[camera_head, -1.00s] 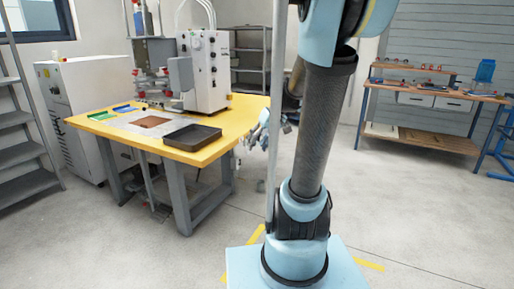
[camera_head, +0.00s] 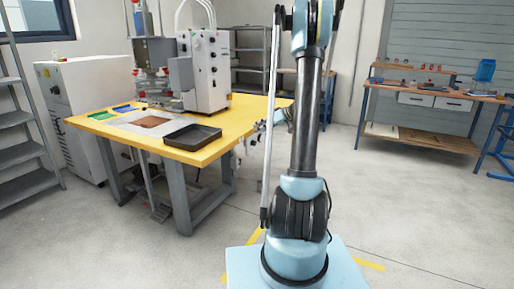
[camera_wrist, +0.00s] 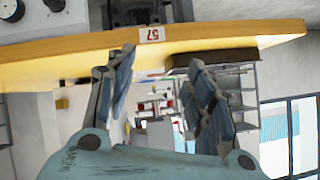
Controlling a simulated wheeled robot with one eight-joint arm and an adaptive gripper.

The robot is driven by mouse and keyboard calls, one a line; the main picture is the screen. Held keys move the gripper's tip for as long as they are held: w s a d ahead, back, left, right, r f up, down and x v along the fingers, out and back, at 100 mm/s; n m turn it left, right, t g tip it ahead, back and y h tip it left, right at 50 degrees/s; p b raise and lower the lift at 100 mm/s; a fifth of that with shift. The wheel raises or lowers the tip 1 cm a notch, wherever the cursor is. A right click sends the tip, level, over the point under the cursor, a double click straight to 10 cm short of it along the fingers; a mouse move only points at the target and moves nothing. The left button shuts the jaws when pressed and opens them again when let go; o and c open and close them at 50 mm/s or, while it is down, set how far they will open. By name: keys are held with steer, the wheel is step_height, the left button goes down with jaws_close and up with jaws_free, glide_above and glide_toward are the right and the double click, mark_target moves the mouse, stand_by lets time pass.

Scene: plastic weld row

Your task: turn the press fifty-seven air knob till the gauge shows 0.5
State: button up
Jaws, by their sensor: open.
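The press (camera_head: 207,72) is a white cabinet with dark knobs and dials on its face, at the back of a yellow bench.
The yellow bench (camera_head: 200,155) carries a black tray (camera_head: 192,137) and a brown sheet (camera_head: 153,121). A white cabinet (camera_head: 85,110) and grey shelves (camera_head: 22,140) stand at left. A workbench (camera_head: 430,93) stands at right. The floor in front is clear.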

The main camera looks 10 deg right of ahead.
steer(key=w+d+f+n+t+y, duration=0.2)
steer(key=w+d+f, duration=0.5)
steer(key=w+f, duration=0.25)
steer(key=n+t+y, duration=0.2)
steer(key=n+t, duration=0.1)
glide_toward(255, 144)
steer(key=x, duration=0.8)
steer(key=shift+w+a, duration=0.1)
steer(key=shift+w, duration=0.4)
steer(key=shift+c, duration=0.6)
steer(key=shift+m, duration=0.3)
steer(key=c, duration=1)
